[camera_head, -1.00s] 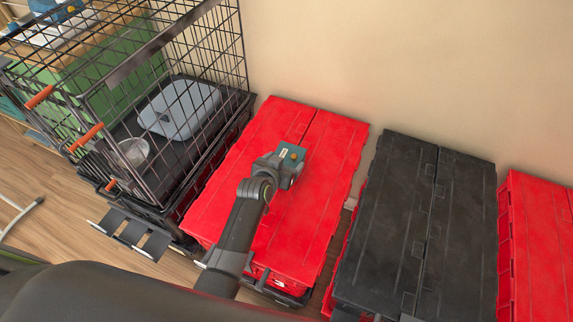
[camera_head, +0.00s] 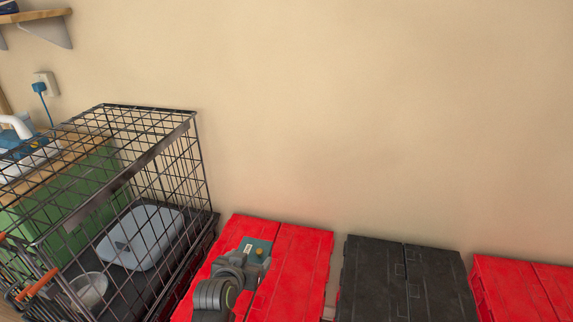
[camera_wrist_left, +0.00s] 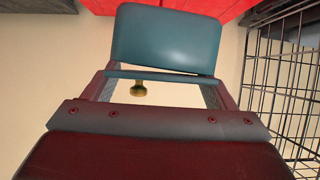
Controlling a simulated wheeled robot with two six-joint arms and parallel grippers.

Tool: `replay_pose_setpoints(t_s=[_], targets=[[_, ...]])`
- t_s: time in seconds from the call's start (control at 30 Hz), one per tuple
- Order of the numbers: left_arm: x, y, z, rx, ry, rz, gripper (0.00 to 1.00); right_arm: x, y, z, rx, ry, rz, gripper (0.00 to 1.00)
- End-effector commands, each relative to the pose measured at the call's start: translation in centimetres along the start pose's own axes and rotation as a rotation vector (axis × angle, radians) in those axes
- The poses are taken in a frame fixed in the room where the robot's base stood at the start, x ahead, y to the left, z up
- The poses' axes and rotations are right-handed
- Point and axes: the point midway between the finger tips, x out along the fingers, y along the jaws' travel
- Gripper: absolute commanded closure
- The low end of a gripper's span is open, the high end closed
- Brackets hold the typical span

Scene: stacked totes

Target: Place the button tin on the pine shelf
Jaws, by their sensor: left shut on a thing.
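The button tin (camera_head: 262,243) is a small teal box with a yellow knob and a pale label. My left gripper (camera_head: 247,262) is shut on it, above the left red tote. In the left wrist view the tin (camera_wrist_left: 165,38) shows as a teal panel beyond the jaws, with the knob below it. The pine shelf (camera_head: 38,15) is on the wall at the top left, cut off by the picture edge, with grey brackets under it. The tin is well away from the shelf. My right gripper is not in view.
A black wire cage (camera_head: 150,130) with a blue-grey lidded box (camera_head: 140,240) and a metal bowl (camera_head: 90,288) stands left of the red tote (camera_head: 305,250). A black tote (camera_head: 375,275) and another red tote (camera_head: 520,285) are at right.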

Motion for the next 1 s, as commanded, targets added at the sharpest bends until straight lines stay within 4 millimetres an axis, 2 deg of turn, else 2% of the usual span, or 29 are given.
replay_pose_setpoints(t_s=[0.17, 0.27, 0.4, 0.6, 0.8, 1.0], targets=[[-2.2, -1.3, -5.1, 0.011, 0.011, -0.014, 0.68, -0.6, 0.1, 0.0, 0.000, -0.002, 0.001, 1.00], [-4.2, -2.2, -8.5, 0.012, 0.008, -0.028, 0.68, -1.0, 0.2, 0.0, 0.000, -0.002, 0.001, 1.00], [-7.6, -3.3, -12.8, 0.006, 0.006, -0.055, 0.68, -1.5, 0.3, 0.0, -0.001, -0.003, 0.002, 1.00], [-13.2, -4.6, -17.7, -0.020, 0.006, -0.100, 0.68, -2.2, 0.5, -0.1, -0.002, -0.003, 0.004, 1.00], [-18.3, -5.4, -20.5, -0.058, 0.008, -0.142, 0.68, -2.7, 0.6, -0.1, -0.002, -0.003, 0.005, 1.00], [-21.1, -5.7, -21.4, -0.087, 0.007, -0.164, 0.68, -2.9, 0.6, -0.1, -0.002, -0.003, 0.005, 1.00]])
